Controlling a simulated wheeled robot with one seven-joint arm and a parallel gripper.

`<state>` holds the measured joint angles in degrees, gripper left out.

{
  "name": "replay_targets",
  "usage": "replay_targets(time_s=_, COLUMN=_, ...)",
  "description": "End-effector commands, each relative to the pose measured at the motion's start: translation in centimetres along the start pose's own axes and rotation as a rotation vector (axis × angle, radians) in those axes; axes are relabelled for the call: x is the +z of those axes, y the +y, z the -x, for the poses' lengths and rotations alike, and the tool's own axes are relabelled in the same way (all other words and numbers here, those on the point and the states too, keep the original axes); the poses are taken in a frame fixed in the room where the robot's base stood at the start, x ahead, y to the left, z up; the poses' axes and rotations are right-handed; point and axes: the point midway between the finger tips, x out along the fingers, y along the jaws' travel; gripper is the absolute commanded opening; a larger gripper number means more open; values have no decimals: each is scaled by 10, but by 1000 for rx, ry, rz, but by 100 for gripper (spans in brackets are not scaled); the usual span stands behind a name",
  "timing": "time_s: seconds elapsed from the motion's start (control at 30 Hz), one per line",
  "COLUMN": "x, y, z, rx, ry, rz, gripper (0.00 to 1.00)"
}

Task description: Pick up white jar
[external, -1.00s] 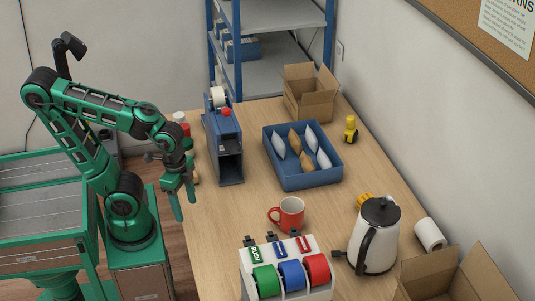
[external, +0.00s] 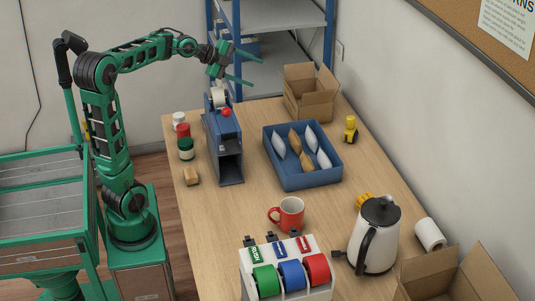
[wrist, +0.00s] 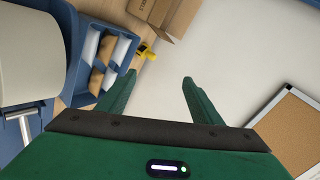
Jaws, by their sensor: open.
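The white jar (external: 179,120) stands upright at the table's back left corner, partly covered by a red-topped container (external: 183,131) in front of it. A dark green jar (external: 186,149) stands in front of those. My gripper (external: 255,69) is open and empty, raised high above the blue tape dispenser, to the right of and well above the jar. The wrist view shows both fingers (wrist: 158,79) spread apart with nothing between them. The white jar is not in the wrist view.
The blue dispenser (external: 225,150) with a white roll stands right of the jars. A small tan block (external: 191,176) lies in front of them. A blue bin (external: 310,179) of packets, a cardboard box (external: 308,100) and a red mug (external: 291,213) stand farther right.

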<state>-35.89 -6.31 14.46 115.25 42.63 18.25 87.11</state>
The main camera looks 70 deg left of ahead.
Motion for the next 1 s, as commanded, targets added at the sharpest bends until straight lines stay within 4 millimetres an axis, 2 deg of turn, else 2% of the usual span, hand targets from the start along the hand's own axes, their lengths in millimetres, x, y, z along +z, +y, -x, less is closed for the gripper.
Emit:
replay_targets(time_s=0.03, x=32, y=5, z=1, rx=-7, ry=-18, rz=33, gripper=60)
replay_targets(time_s=0.1, x=65, y=14, z=5, rx=-15, ry=-31, rz=73, gripper=60)
replay_targets(time_s=0.27, x=130, y=45, z=14, rx=-25, ry=-49, rz=195, gripper=60)
replay_targets(time_s=0.37, x=170, y=76, z=22, rx=-27, ry=-56, rz=307, gripper=60)
replay_targets(time_s=0.5, x=217, y=128, z=35, rx=-34, ry=-53, rz=510, gripper=60)
replay_targets(time_s=0.6, x=243, y=168, z=46, rx=-48, ry=-43, rz=674, gripper=60)
replay_targets(time_s=0.8, x=276, y=236, z=73, rx=-107, ry=-7, rz=993, gripper=60)
replay_targets(time_s=1.0, x=291, y=273, z=94, rx=-175, ry=28, rz=1203, gripper=60)
